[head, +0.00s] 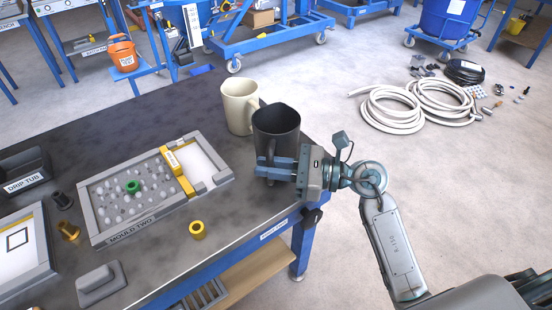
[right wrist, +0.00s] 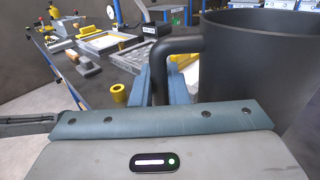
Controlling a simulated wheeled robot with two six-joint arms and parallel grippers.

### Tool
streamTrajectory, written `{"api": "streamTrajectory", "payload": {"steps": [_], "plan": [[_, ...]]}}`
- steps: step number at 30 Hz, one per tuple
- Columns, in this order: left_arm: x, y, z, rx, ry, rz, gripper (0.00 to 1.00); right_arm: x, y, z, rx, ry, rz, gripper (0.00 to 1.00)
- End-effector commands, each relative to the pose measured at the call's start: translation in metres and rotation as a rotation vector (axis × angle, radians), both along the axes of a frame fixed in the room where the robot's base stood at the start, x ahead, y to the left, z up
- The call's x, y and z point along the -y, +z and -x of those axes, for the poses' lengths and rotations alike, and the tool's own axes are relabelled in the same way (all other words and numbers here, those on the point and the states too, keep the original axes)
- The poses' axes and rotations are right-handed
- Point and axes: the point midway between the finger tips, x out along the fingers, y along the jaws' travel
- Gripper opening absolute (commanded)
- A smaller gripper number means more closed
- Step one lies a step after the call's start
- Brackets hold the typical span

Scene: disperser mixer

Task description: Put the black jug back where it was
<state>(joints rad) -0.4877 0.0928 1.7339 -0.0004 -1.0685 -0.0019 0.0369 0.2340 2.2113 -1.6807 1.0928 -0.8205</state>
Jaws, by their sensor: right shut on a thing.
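The black jug (head: 277,124) is upright at the right end of the dark bench, in front of and partly overlapping a cream jug (head: 238,107). My right gripper (head: 268,167) comes in from the right and is shut on the black jug's handle. In the right wrist view the handle (right wrist: 178,47) runs down between the blue fingers (right wrist: 164,88), and the black jug's body (right wrist: 255,55) fills the right side. The gripper hides the jug's lower part, so I cannot tell whether its base touches the bench. My left gripper is not in view.
A tray marked MOULD TWO (head: 112,236) lies left of the jug, with a yellow bar (head: 178,172) across it. A yellow ring (head: 197,230) lies near the bench's front edge. Bare bench (head: 240,205) lies between the tray and my gripper. Hoses (head: 392,109) lie on the floor.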

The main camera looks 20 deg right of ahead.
Motion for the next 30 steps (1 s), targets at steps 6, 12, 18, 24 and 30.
{"api": "streamTrajectory", "payload": {"steps": [6,12,18,24,30], "plan": [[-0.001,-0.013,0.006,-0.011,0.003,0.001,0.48,0.016,-0.002,-0.032,0.001,0.002,0.0,0.0],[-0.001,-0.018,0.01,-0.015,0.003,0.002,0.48,0.024,-0.006,-0.046,0.0,0.001,-0.001,0.0],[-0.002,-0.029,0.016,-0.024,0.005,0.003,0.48,0.023,-0.035,-0.044,-0.001,0.002,-0.003,0.0],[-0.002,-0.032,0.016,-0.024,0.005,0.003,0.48,0.023,-0.039,-0.044,0.003,0.002,-0.002,0.0],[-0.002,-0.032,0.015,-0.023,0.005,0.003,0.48,0.023,-0.04,-0.044,0.003,0.002,-0.001,0.0]]}}
